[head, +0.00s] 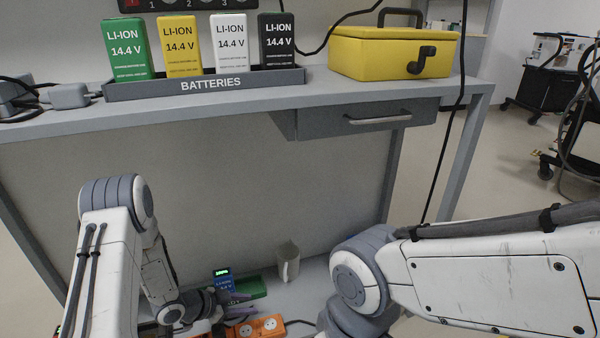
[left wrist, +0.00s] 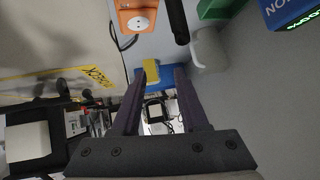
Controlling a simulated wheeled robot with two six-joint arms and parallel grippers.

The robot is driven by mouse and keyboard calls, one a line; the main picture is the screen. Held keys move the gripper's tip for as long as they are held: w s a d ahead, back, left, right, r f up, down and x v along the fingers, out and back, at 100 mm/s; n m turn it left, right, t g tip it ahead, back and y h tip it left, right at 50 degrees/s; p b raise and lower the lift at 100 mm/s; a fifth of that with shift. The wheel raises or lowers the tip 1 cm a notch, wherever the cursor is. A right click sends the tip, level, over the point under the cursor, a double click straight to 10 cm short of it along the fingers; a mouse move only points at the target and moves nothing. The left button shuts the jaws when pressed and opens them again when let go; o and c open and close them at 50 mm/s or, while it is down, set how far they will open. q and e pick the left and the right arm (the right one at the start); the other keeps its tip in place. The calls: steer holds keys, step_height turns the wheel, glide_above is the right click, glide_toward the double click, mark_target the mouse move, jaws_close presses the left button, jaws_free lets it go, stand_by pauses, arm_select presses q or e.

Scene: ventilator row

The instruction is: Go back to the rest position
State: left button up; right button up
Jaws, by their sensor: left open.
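My left gripper (head: 238,300) is low in the head view, at the end of the arm from the left, beside a blue battery (head: 223,281) with a lit green display. In the left wrist view its two dark purple fingers (left wrist: 165,75) are apart, with nothing held between them. The blue battery shows there at the top right corner (left wrist: 290,12), apart from the fingers. My right arm comes in from the right in the head view; its gripper is not visible.
A green tray (head: 251,287), a pale cup (head: 287,264) and an orange socket strip (head: 255,328) are low near my left gripper. Above, the shelf (head: 230,100) carries a batteries rack (head: 130,91) with several packs and a yellow case (head: 390,58). A drawer (head: 350,118) hangs beneath.

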arm_select(q)
steer(key=s+d+r+n+y+p, duration=0.1)
steer(key=d+r+y+p, duration=0.15)
steer(key=r, duration=0.75)
steer(key=d+r+n+y+p, duration=0.1)
steer(key=d+r+y+p, duration=0.2)
steer(key=r, duration=0.8)
steer(key=s+d+r+n+g+y+p, duration=0.1)
steer(key=s+d+r+g+p, duration=0.1)
steer(key=s+r, duration=0.5)
steer(key=s+d+r+n+g+p, duration=0.1)
steer(key=s+r+g, duration=0.15)
steer(key=s, duration=0.95)
steer(key=s+d+r+n+g+y+p, duration=0.1)
steer(key=s+d+r+g+p, duration=0.1)
steer(key=s+r, duration=0.55)
step_height(320, 180, up, 35)
steer(key=s+p, duration=0.1)
steer(key=p, duration=3.5)
steer(key=shift+a+r, duration=0.15)
steer(key=shift+a, duration=0.05)
